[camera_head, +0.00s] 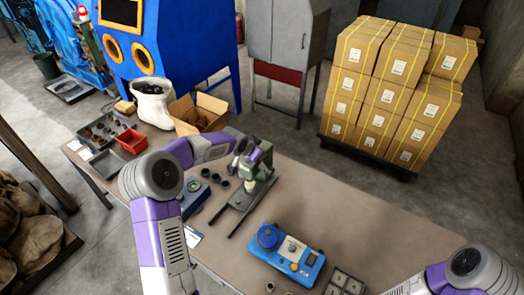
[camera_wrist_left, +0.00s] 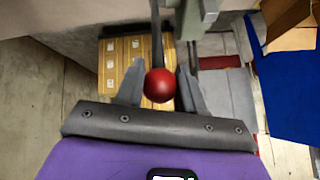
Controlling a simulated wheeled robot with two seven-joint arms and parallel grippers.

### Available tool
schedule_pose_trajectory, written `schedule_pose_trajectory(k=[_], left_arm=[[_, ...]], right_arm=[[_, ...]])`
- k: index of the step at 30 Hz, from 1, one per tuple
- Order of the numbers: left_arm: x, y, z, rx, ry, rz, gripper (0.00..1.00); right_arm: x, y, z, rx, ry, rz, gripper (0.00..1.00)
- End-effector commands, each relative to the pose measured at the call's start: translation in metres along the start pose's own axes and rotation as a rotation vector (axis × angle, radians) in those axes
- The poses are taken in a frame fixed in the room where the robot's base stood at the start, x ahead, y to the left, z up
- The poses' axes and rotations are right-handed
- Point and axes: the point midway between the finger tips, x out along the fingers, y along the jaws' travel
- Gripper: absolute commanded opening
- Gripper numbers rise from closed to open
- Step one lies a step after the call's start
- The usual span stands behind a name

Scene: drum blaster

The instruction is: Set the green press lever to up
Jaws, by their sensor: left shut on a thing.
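The green press (camera_head: 262,158) stands on the workbench, on a dark base with two legs toward the front. My left gripper (camera_head: 243,148) reaches in from the left at the upper part of the press; the lever is mostly hidden by it in the head view. In the left wrist view, the lever's red ball knob (camera_wrist_left: 159,86) sits between the two fingers, and its thin grey rod (camera_wrist_left: 156,35) runs to the top of the picture. The left gripper is shut on the lever. Part of the grey-green press body (camera_wrist_left: 207,20) shows beside it. My right gripper is out of view.
A blue device (camera_head: 287,254) with a round knob stands on the workbench (camera_head: 350,225) at front. A small blue box (camera_head: 193,196) and dark cups stand left of the press. A red bin (camera_head: 133,141) and open carton (camera_head: 199,113) lie behind.

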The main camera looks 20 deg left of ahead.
Motion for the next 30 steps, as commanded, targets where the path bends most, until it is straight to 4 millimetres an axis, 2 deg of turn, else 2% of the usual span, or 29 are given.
schedule_pose_trajectory(k=[5,17,18,21,22,30], left_arm=[[-0.0039,-0.0064,-0.0006,-0.008,-0.022,-0.002,0.00],[-0.0046,-0.0075,-0.0013,-0.008,-0.025,-0.003,0.00],[-0.0047,-0.0076,-0.0014,-0.008,-0.024,-0.003,0.42],[-0.0044,-0.0072,-0.0007,-0.008,-0.026,-0.002,0.58],[-0.0042,-0.0070,-0.0004,-0.008,-0.027,-0.002,0.62],[-0.0041,-0.0065,0.0011,-0.009,-0.030,0.000,0.62]], right_arm=[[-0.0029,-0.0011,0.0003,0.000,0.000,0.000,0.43],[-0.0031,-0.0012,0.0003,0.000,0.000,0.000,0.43],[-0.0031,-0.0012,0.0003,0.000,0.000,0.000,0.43],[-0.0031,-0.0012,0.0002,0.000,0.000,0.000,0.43],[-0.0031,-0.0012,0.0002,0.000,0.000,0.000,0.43],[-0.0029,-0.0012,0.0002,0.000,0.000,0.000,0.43]])
